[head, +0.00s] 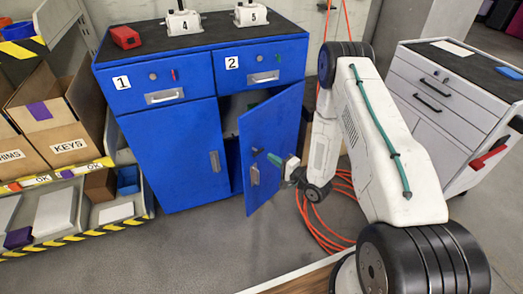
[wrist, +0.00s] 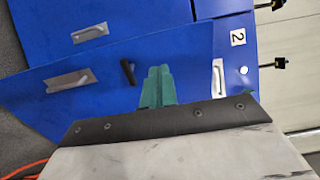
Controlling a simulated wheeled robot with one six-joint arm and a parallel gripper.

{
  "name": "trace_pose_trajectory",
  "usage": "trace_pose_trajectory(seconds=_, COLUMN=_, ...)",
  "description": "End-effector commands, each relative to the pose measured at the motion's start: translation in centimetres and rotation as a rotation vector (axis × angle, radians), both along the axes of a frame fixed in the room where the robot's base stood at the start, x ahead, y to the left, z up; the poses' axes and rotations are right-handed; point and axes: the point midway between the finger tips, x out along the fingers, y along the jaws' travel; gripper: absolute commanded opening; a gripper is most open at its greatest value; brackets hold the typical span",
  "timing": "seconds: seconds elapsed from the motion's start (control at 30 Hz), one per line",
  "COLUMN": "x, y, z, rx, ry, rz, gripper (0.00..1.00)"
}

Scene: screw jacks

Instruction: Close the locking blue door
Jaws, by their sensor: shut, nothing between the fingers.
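The blue door (head: 275,115) is the right lower door of a blue cabinet and stands open, swung outward, with a dark gap at its left side. It has a metal handle (head: 254,175), which also shows in the wrist view (wrist: 70,80). A small black lever (wrist: 127,72) sits on the door beside the fingers. My gripper (head: 274,159) is in front of the door's outer face, near the handle. Its green fingers (wrist: 155,88) are together and empty, over the door face; I cannot tell whether they touch it.
The left lower door (head: 172,155) and drawers 1 and 2 (head: 262,68) are shut. A grey tool cabinet (head: 440,120) stands at right. Orange hose (head: 325,235) lies on the floor under my arm. Shelves with boxes (head: 55,125) stand at left.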

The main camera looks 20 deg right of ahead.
Motion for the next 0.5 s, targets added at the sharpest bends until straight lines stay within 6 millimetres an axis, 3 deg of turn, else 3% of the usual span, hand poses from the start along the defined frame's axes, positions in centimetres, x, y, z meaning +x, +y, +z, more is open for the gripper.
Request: trace_pose_trajectory(seconds=0.5, x=9.2, y=4.6, z=0.1, rx=-0.004, ry=-0.003, rz=0.002, gripper=0.0)
